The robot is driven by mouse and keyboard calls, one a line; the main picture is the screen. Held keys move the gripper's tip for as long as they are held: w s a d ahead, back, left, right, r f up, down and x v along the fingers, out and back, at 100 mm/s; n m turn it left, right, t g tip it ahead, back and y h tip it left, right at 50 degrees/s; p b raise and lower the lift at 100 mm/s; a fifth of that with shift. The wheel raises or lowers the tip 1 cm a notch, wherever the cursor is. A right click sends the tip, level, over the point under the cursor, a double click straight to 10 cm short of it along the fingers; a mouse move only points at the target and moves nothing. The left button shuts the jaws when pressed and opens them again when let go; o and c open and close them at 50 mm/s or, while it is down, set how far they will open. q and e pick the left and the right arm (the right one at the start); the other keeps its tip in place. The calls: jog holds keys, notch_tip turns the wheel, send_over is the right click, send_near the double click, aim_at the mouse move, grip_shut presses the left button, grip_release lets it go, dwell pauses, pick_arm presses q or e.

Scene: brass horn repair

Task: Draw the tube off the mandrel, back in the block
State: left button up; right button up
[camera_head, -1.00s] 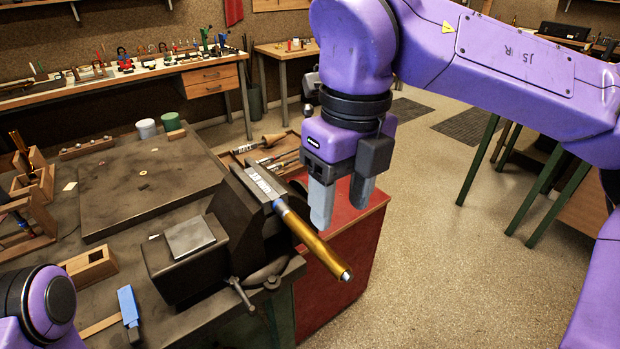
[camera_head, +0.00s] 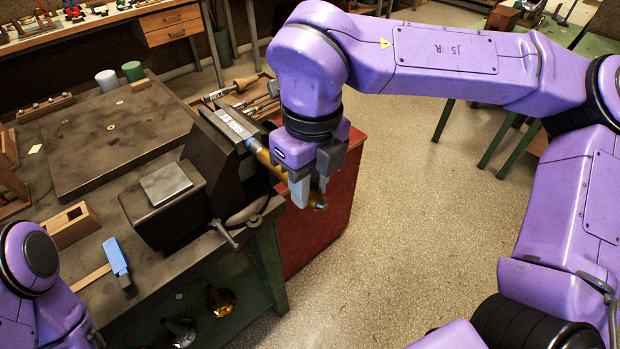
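The brass tube (camera_head: 263,155) sits on the mandrel (camera_head: 320,205), whose pale tip pokes out at the near end. The mandrel is clamped in the dark bench vise (camera_head: 211,166) and slants down to the right past the bench edge. My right gripper (camera_head: 311,192) points down at the tube's outer part, with its fingers around or just in front of it and hiding some of it. Whether they grip the tube is unclear. A wooden block (camera_head: 72,226) with a square opening lies on the bench at the left. My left gripper is not in view; only my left arm shows.
A blue-headed tool (camera_head: 117,258) lies near the bench's front edge. A flat dark plate (camera_head: 110,138) covers the back of the bench. A red cabinet (camera_head: 325,205) stands under the tube, with a tool tray (camera_head: 240,95) behind. Open floor lies to the right.

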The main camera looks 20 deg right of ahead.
jog(key=shift+s+d+b, duration=0.15)
jog(key=shift+s+d, duration=0.2)
jog(key=shift+s, duration=0.6)
jog(key=shift+s+d+b, duration=0.2)
jog(key=shift+s+d, duration=0.15)
jog(key=shift+s, duration=0.6)
jog(key=shift+s+d+b, duration=0.15)
jog(key=shift+s+d, duration=0.2)
jog(key=shift+s, duration=0.6)
grip_shut()
jog(key=s+d+b, duration=0.1)
jog(key=s+d, duration=0.3)
jog(key=s, duration=0.7)
jog(key=shift+b, duration=0.35)
jog(key=shift+w, duration=0.1)
